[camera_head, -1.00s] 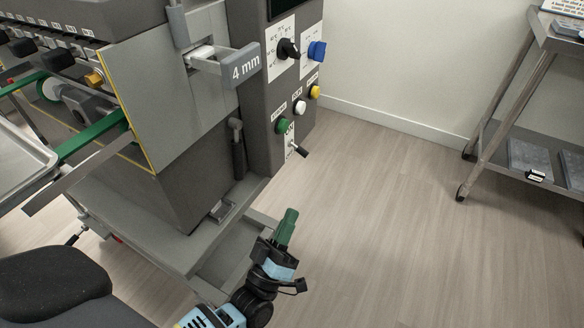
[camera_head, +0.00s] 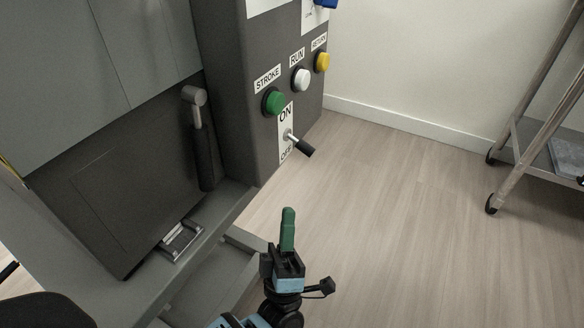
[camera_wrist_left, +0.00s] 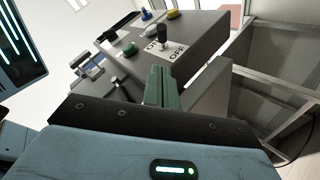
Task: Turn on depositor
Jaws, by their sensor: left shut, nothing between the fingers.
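The depositor (camera_head: 235,60) is a grey machine at the left of the head view. Its power switch (camera_head: 301,146) is a black-tipped lever on a white plate marked ON above and OFF below. The lever tilts down and right, toward OFF. My left gripper (camera_head: 288,214), with green fingers, is shut and empty below the switch, apart from it. In the left wrist view the green fingers (camera_wrist_left: 158,86) point toward the panel. The switch lever (camera_wrist_left: 164,38) stands just beyond their tips there. My right gripper is in neither view.
Green STROKE (camera_head: 273,102), white RUN (camera_head: 301,79) and yellow RETURN (camera_head: 322,62) buttons sit above the switch. A black-handled lever (camera_head: 201,140) is to the left. A metal cart (camera_head: 540,140) stands at the right. The floor between is clear.

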